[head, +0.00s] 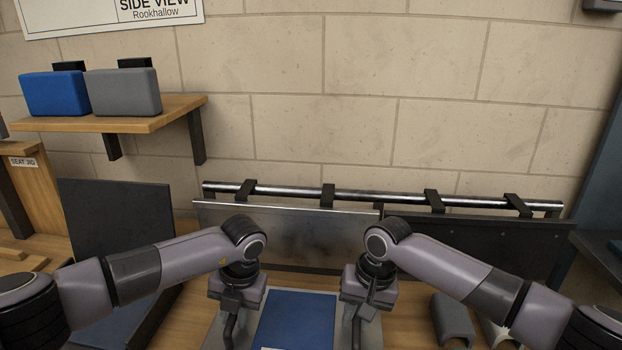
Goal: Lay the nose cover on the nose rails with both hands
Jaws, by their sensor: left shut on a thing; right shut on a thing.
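A flat panel with a blue face (298,318) and pale grey margins lies between my two grippers at the bottom centre; I take it as the nose cover. My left gripper (229,332) points down at its left side and is shut on it. My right gripper (357,332) points down at its right side and is shut on it. The fingertips are partly hidden, and the panel's near end is cut off by the frame. I cannot make out the nose rails.
Behind the grippers, a silver panel (300,236) and a black panel (480,246) stand under a metal tube (380,196) with black brackets. Grey curved pieces (453,318) lie at the right. A dark board (118,222) stands at the left. A wall shelf (135,117) holds blue and grey blocks.

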